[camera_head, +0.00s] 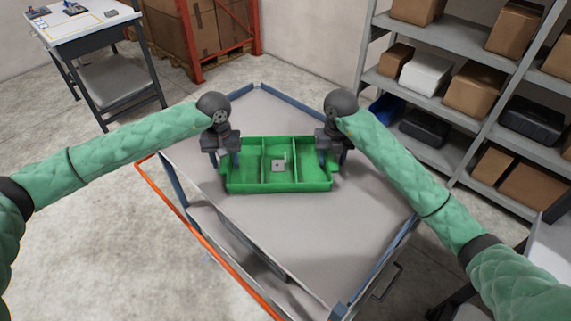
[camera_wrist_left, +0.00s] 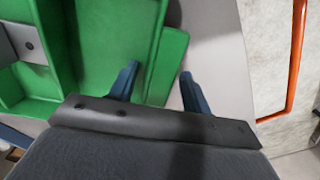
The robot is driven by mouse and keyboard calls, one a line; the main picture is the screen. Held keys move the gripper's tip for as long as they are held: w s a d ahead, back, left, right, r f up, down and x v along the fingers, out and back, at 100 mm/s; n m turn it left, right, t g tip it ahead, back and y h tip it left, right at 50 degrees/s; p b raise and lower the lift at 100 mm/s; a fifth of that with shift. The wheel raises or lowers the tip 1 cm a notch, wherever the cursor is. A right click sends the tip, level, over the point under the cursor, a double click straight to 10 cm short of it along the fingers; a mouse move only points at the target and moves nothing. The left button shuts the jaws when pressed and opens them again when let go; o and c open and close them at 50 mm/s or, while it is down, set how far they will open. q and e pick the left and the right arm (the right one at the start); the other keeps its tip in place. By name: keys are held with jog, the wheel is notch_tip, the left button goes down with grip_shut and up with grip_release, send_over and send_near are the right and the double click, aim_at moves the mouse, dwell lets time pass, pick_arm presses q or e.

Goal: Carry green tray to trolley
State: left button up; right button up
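The green tray (camera_head: 275,186), with dividers and a small grey metal part (camera_head: 279,166) inside, appears to rest flat on the grey top of the trolley (camera_head: 300,235). My left gripper (camera_head: 224,160) is at the tray's left end. In the left wrist view its two fingers (camera_wrist_left: 158,80) stand apart, on either side of the tray's green end strip, with a gap showing beside one finger. My right gripper (camera_head: 333,158) is at the tray's right end with its fingers apart. The tray's right-hand grip is partly hidden by that gripper.
The trolley has blue edge rails and an orange handle bar (camera_head: 190,228) on its left side. A shelf rack (camera_head: 465,90) with boxes stands at the right. A small table (camera_head: 85,30) is at the back left. The trolley's near top is clear.

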pick_arm(q)
notch_tip(320, 180, up, 12)
pick_arm(e)
notch_tip(320, 180, up, 12)
dwell(1.4)
dwell(0.4)
